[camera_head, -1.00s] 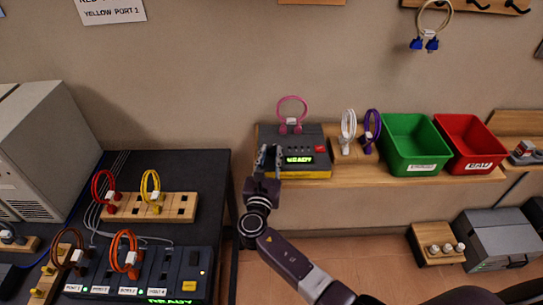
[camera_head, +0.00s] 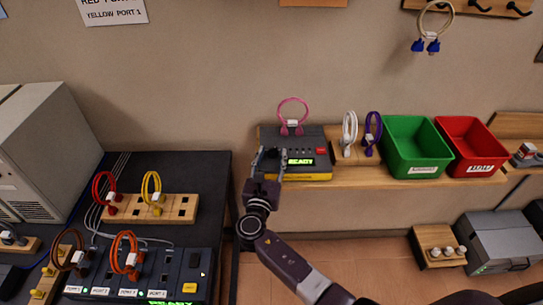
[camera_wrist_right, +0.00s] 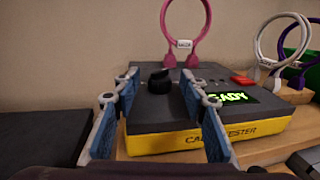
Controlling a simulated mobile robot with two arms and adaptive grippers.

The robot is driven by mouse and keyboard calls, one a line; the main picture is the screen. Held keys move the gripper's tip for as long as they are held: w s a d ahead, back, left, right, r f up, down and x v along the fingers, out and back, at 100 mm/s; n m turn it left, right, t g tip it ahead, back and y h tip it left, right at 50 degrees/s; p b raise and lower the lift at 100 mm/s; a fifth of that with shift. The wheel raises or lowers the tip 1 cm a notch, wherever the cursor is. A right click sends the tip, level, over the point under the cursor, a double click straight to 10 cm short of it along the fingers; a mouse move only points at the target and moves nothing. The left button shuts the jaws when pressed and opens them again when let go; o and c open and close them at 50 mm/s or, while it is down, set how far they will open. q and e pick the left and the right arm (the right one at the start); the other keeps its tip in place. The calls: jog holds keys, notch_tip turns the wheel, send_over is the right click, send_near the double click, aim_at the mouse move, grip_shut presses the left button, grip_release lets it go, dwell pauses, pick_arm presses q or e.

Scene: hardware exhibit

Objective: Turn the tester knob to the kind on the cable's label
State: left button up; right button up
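The cable tester (camera_head: 305,168) is a grey and yellow box on the wooden shelf. In the right wrist view, the tester's black knob (camera_wrist_right: 160,82) stands on top, left of the display (camera_wrist_right: 230,97). A pink cable (camera_head: 292,112) is plugged in at the back; its white label (camera_wrist_right: 184,44) is too small to read. My right gripper (camera_head: 270,158) is open and empty at the tester's left front. The knob shows between its fingers, apart from them. My left gripper is not in view.
White (camera_head: 349,132) and purple (camera_head: 372,132) cables stand right of the tester, then a green bin (camera_head: 413,170) and a red bin (camera_head: 470,165). A dark table (camera_head: 150,175) with red, yellow and orange cables and a port box (camera_head: 185,262) is at left.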

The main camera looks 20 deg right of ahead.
jog(key=v, duration=1.2)
jog(key=shift+w, duration=0.1)
jog(key=s+d+f+m+g+y, duration=0.1)
jog(key=s+f+m+g+y, duration=0.2)
jog(key=f, duration=0.9)
jog(key=s+d+f+m+g, duration=0.1)
jog(key=s+f+m+g, duration=0.1)
jog(key=s+f, duration=0.65)
jog(key=s+d+f+m+g+y, duration=0.2)
jog(key=f+m+g, duration=0.1)
jog(key=f, duration=1.2)
jog(key=s+d+f+m+g+y, duration=0.1)
jog(key=s+d+f+m+g, duration=0.1)
jog(key=s+f+m, duration=0.4)
jog(key=s+d+f+m+g+y+b, duration=0.1)
jog(key=s+f+m, duration=0.5)
jog(key=s, duration=1)
jog(key=s+d+f+m+g+y, duration=0.1)
jog(key=s+d+f+m+g, duration=0.2)
jog(key=s+f+m, duration=0.4)
jog(key=s+m+g, duration=0.1)
jog(key=s, duration=0.4)
jog(key=shift+b, duration=0.35)
jog(key=shift+c, duration=0.6)
